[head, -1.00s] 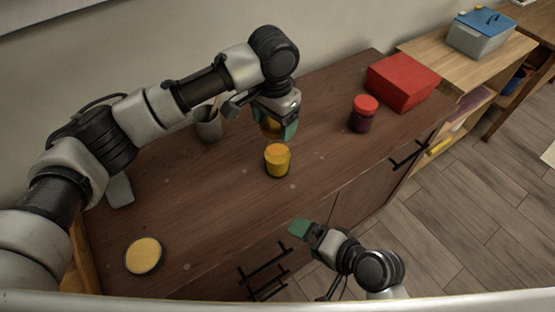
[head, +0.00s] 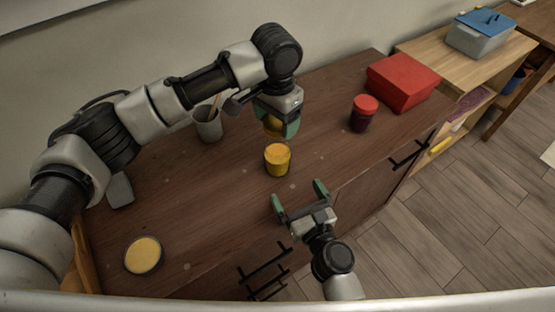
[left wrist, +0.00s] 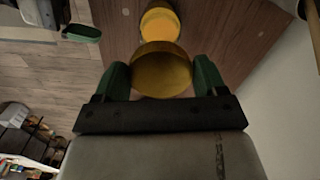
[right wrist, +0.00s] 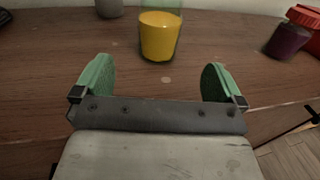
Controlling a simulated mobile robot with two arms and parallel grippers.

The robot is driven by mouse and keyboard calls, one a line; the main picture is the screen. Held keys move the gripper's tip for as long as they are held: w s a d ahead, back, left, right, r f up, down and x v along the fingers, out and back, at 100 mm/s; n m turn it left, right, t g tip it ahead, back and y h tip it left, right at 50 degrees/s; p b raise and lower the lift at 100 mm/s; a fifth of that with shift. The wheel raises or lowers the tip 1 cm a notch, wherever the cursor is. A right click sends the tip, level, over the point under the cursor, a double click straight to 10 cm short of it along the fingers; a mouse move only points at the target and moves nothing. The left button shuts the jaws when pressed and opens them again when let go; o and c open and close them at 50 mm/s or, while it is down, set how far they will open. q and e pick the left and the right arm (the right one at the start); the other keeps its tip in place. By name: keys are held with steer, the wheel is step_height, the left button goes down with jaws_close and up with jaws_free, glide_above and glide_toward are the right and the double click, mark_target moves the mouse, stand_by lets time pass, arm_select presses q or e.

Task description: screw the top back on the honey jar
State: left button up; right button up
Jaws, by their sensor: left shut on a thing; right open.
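The honey jar (head: 277,162), a glass with yellow-orange content, stands upright and open on the dark wooden cabinet top. It also shows in the left wrist view (left wrist: 160,22) and the right wrist view (right wrist: 160,38). My left gripper (head: 278,124) is shut on a round gold top (left wrist: 161,70), held above and slightly behind the jar, apart from it. The green fingers partly hide the top in the head view. My right gripper (head: 298,195) is open and empty at the cabinet's front edge, in front of the jar; the jar lies beyond its fingertips (right wrist: 157,68).
A grey cup with a stick (head: 208,126) stands behind left. A dark jar with a red lid (head: 364,116) and a red box (head: 402,84) stand to the right. A round yellow-topped disc (head: 143,255) lies front left. The cabinet top around the honey jar is clear.

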steer(key=x, duration=1.2)
steer(key=shift+r, duration=0.1)
steer(key=shift+c, duration=0.2)
steer(key=c, duration=1.3)
arm_select(q)
glide_above(276, 151)
steer(key=shift+f, duration=2.5)
steer(key=shift+f, duration=0.1)
steer(key=shift+f, duration=0.8)
steer(key=shift+f, duration=0.55)
